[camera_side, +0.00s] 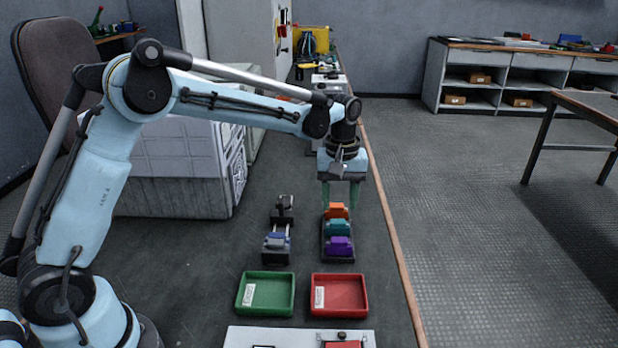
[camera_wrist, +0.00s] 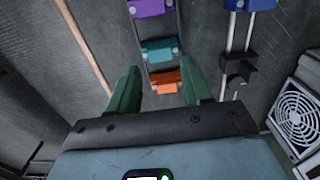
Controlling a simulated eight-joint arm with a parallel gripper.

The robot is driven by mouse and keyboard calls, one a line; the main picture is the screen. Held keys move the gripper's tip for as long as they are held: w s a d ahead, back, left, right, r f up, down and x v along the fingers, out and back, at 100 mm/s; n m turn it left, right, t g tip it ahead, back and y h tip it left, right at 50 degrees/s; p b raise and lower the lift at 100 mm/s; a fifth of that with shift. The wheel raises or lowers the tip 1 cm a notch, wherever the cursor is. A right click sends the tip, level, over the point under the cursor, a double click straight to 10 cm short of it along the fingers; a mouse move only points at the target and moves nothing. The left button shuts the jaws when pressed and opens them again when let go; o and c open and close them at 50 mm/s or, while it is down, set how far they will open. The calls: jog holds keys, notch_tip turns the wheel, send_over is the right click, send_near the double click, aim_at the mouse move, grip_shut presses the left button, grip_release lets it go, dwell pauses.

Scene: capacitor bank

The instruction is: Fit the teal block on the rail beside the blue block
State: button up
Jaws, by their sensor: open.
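The teal block (camera_side: 339,228) sits in a dark holder (camera_side: 325,257), between an orange block (camera_side: 336,210) and a purple block (camera_side: 340,246). The teal block (camera_wrist: 159,51) also shows in the wrist view, just beyond the orange block (camera_wrist: 164,82). My gripper (camera_side: 340,203) is open and empty, its green fingers pointing down at the orange end of the holder. In the wrist view my gripper (camera_wrist: 163,72) has fingers left and right of the row. The rail (camera_side: 281,224) stands left of the holder, with the blue block (camera_side: 277,242) at its near end.
A black end piece (camera_side: 284,203) sits on the rail's far end. A green tray (camera_side: 265,294) and a red tray (camera_side: 339,294) lie in front. A white vented box (camera_side: 190,165) stands to the left. The bench edge (camera_side: 390,225) runs close on the right.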

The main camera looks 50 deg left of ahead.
aim_at(338, 221)
jog(key=shift+f, duration=2.05)
jog(key=c, duration=0.8)
jog(key=shift+o, duration=0.2)
jog(key=shift+r, duration=3.5)
